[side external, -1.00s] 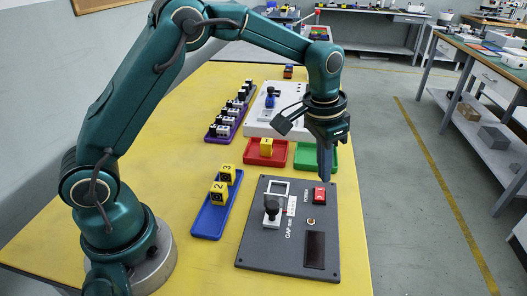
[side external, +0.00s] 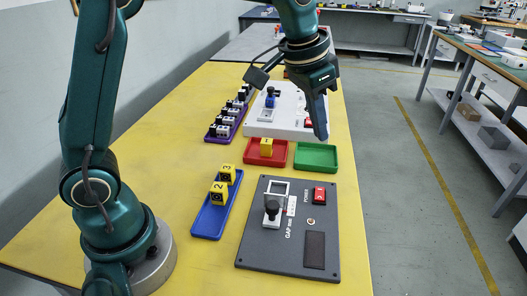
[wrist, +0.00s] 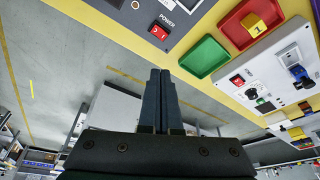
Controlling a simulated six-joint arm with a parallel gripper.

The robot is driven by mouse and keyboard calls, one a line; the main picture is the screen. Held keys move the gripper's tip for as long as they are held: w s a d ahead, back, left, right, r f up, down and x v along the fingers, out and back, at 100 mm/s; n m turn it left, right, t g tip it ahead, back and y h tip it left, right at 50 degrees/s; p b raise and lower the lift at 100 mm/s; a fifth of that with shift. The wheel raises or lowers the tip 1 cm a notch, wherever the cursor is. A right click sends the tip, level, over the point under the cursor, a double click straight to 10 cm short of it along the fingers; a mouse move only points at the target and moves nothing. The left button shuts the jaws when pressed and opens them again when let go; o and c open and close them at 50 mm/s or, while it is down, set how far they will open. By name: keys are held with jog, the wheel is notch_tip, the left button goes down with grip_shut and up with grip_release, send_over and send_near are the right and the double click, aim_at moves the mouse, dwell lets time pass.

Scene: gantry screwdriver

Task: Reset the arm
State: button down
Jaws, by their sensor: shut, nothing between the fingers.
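My gripper (side external: 320,118) is shut and empty, in the air over the right edge of the yellow table, above and behind the green tray in the side view. In the wrist view its two fingers (wrist: 160,100) are pressed together. The dark grey control panel (side external: 262,242) lies at the front of the table, with a red power switch (side external: 319,194) and a black-knobbed lever (side external: 271,210). The white panel (side external: 262,128) with a blue-knobbed lever (side external: 270,98) lies farther back, partly hidden behind my gripper.
The green tray (side external: 317,168) is empty. The red tray (side external: 280,162) holds a yellow block (side external: 266,147). The blue tray (side external: 203,233) holds two numbered yellow blocks. A purple tray (side external: 211,139) holds several black and white pieces. Open floor lies right of the table.

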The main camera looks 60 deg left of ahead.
jog(key=s+a+r+t, duration=0.1)
jog(key=s+a+r, duration=0.1)
jog(key=s+r, duration=0.3)
jog(key=s+f+n+t, duration=0.1)
jog(key=s+f, duration=0.5)
jog(key=s, duration=0.7)
jog(key=shift+s+a+f+n+y, duration=0.25)
jog(key=shift+s+a+n, duration=0.2)
jog(key=shift+n, duration=0.25)
